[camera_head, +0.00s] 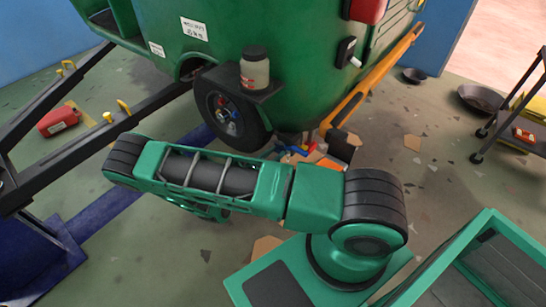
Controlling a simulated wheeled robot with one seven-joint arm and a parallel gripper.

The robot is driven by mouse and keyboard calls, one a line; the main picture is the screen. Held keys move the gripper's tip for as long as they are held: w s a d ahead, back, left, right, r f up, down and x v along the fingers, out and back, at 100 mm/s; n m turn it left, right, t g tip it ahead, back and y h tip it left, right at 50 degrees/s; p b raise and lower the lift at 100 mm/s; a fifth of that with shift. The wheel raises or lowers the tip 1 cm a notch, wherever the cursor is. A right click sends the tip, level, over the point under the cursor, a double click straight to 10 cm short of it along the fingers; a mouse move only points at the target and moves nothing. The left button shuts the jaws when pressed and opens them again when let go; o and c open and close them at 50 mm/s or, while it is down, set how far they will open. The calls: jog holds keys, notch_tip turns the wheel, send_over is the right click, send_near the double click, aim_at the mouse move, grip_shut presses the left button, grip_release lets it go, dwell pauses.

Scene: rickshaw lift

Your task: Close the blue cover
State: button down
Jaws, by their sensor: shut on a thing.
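My green and black arm crosses the middle of the camera_head view, from its base at lower right to a black joint at left. My gripper cannot be made out; the arm's far part is hidden behind and below the upper link. No part is clearly a blue cover. A dark blue box-like structure (38,262) stands at lower left, partly cut off by the frame edge. A long blue strip (100,217) runs from it under the arm towards the wheel. Whether either is the cover, I cannot tell.
A green rickshaw body (290,40) with a black wheel (232,108) stands behind my arm. A jar (255,68) sits on its dark shelf. Dark rails (75,100) reach left. A red can (58,121) and a dark bowl (482,99) are on the floor. A dark cart (510,110) stands right.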

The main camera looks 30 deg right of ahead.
aim_at(280, 147)
jog(key=shift+w+d+r+g+y, duration=0.35)
jog(key=shift+d+r+y, duration=0.2)
jog(key=shift+y, duration=0.4)
jog(key=shift+w+d+r+g+y, duration=0.2)
jog(key=shift+d+r+g+y, duration=0.25)
jog(key=shift+y, duration=0.5)
jog(key=shift+d+r, duration=0.1)
jog(key=c, duration=1.4)
grip_release()
jog(key=shift+s, duration=0.1)
jog(key=v, duration=1)
jog(key=shift+s+a+r, duration=0.1)
jog(key=shift+s+a, duration=0.05)
jog(key=shift+a, duration=0.15)
